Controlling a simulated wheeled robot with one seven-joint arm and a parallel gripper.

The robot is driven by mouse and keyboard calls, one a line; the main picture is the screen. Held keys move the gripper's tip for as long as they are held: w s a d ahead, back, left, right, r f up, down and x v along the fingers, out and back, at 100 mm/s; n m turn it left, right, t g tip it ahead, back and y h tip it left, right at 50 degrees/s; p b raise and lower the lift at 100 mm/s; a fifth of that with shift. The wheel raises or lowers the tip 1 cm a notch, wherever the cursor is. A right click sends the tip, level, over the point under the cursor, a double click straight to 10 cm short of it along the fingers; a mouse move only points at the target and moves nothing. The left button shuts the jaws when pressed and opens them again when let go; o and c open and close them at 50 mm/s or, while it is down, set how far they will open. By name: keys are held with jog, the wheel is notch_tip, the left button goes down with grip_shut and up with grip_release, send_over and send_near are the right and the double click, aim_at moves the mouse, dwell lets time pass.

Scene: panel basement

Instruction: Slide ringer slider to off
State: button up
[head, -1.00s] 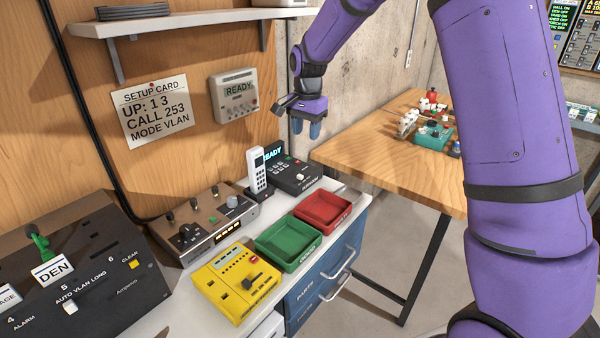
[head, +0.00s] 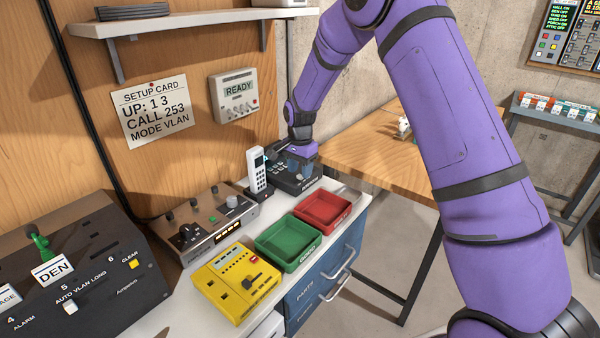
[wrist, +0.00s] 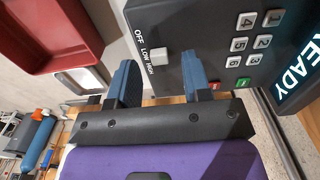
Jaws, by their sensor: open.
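In the wrist view, the base (wrist: 190,22) carries OFF, LOW and HIGH labels. Its pale ringer slider knob (wrist: 159,57) sits beside the HIGH label, away from OFF. My gripper (head: 300,168) is over the base and points down. In the wrist view, my gripper (wrist: 158,64) is open, with one blue finger on each side of the knob. I cannot tell whether either finger touches it.
A white handset (head: 257,170) stands upright just left of the base. Red (head: 345,216) and green (head: 290,264) trays, a yellow device (head: 222,296) and a brown console (head: 188,250) are nearby on the counter. A wall shelf (head: 170,24) is above. Number keys (wrist: 240,45) lie close to the fingers.

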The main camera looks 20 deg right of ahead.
aim_at(294, 183)
jog(key=shift+f, duration=0.7)
grip_shut()
jog(key=shift+s+a, duration=0.75)
jog(key=shift+a, duration=0.35)
grip_release()
jog(key=shift+r, duration=0.1)
notch_tip(294, 183, up, 11)
